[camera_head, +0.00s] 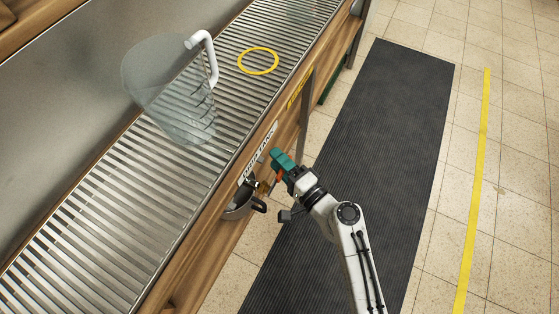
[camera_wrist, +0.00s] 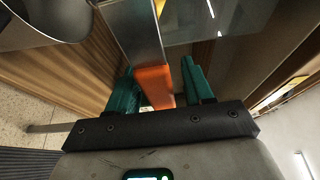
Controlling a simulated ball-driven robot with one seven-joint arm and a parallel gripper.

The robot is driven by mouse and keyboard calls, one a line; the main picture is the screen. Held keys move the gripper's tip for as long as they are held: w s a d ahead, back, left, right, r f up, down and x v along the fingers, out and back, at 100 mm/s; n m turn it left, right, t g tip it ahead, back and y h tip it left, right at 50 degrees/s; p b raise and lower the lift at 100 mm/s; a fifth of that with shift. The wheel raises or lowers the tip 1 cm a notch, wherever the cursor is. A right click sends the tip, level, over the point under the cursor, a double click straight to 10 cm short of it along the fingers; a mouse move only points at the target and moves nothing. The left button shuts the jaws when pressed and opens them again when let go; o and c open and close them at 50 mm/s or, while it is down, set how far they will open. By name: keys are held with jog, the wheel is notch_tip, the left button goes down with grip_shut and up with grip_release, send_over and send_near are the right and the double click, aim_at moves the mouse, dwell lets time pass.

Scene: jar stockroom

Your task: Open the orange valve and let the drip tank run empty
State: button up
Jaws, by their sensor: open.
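The orange valve handle (camera_wrist: 154,86) shows between the two teal fingers of my gripper (camera_wrist: 160,80) in the wrist view. The fingers stand open on either side of it; I cannot tell whether either touches it. In the head view, my gripper (camera_head: 278,160) is at the counter's wooden front, with a sliver of the orange handle (camera_head: 279,175) beside it. A white label (camera_head: 259,151) there appears to read "DRIP TANK". The tank's liquid level cannot be made out. A metal pan (camera_head: 238,207) with a dark handle is just below and left of my gripper.
The slatted metal counter (camera_head: 125,210) carries a large clear jug (camera_head: 160,95) with a white handle, and a yellow ring (camera_head: 258,61). A black ribbed mat (camera_head: 375,130) lies on the tiled floor. Right of it runs a yellow floor line (camera_head: 476,180), with clear floor around.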

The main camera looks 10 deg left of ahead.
jog(key=shift+a, duration=0.1)
jog(key=shift+c, duration=0.4)
grip_shut()
